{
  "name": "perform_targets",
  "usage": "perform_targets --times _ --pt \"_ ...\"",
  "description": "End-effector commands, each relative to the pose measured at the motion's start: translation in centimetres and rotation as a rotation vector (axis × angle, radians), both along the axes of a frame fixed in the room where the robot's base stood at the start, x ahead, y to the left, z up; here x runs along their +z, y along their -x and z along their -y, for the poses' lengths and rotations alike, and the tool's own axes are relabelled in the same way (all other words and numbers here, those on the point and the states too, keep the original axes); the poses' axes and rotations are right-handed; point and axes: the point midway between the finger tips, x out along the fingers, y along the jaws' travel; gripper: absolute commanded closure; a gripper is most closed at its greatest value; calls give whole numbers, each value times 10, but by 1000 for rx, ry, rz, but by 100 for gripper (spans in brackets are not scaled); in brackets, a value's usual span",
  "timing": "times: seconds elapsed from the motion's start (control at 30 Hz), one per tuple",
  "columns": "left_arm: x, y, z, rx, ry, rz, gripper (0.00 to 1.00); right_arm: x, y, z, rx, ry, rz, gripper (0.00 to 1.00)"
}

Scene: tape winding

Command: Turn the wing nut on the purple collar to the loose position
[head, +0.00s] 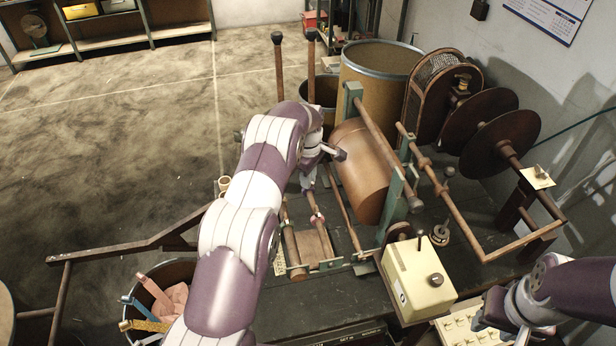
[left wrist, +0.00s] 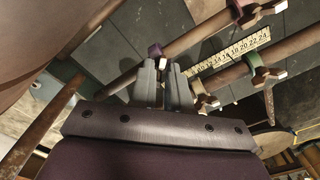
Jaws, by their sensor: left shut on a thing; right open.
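The purple collar (left wrist: 155,50) sits on a brown rod in the left wrist view, just beyond my left fingertips. My left gripper (left wrist: 163,68) is shut at this collar, its two grey fingers close together. Its wing nut is mostly hidden between the fingers, so its angle cannot be read. In the head view my left gripper (head: 308,182) points down over the rods beside the large copper-brown drum (head: 362,172). My right gripper (head: 484,318) is at the lower right, open, away from the collar.
A red collar (left wrist: 246,14) and other collars with wing nuts stand close by on the rods, near a numbered scale (left wrist: 228,52). A cream box (head: 418,280) with a knob stands to the right. A bin (head: 185,268) holds tools at the lower left.

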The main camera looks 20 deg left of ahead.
Motion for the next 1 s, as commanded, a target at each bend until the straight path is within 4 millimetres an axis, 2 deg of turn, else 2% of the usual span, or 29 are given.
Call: perform_targets --times 0.23,0.27,0.3,0.63,0.77,0.9,1.0 --pt "1 0 0 -1 0 1 100 0 0 0 0 0 0 57" --pt "1 0 0 -1 0 2 74 0 0 0 0 0 0 57" --pt "1 0 0 -1 0 1 61 0 0 0 0 0 0 57" --pt "5 0 0 -1 0 1 59 4 0 0 0 0 0 57" --pt "35 -1 0 -1 -1 3 59 29 0 0 0 0 0 57" --pt "80 0 0 -1 0 2 59 71 0 0 0 0 1 57" --pt "103 0 1 -1 0 0 59 94 0 0 0 0 1 57"
